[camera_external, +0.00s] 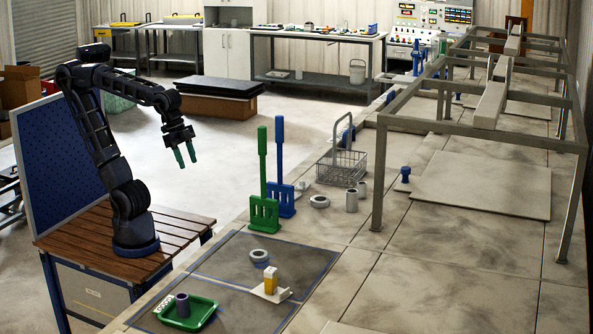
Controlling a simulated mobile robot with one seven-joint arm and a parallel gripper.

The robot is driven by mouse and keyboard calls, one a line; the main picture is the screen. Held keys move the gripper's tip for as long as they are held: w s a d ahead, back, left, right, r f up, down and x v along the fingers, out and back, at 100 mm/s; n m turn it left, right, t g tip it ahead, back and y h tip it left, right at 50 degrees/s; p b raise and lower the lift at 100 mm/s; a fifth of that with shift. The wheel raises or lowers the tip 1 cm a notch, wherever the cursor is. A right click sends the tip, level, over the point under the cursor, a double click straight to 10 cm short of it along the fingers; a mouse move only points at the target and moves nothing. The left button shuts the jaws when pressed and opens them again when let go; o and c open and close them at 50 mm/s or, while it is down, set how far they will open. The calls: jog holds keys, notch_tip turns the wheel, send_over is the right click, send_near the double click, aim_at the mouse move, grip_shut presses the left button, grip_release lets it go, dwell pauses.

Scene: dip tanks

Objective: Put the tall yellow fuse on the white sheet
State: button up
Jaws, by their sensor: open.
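The tall yellow fuse (271,284) stands upright at the front of the bench, with a pale upper part. It appears to rest on the small white sheet (281,296), which lies flat on the dark marked area and is partly hidden by it.
A green tray (208,317) holding a dark cylinder (182,304) is at the front left. A grey ring (259,256) lies behind the fuse. Tall green (264,215) and blue (281,200) paddles stand farther back, near a wire basket (341,169). Bare bench lies right of the fuse.

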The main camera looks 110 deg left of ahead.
jog(key=s+a+f+n, duration=0.1)
jog(key=s+f, duration=0.3)
jog(key=s, duration=0.1)
jog(key=shift+s+f+n+t, duration=0.3)
jog(key=shift+s+n, duration=0.1)
dwell(0.9)
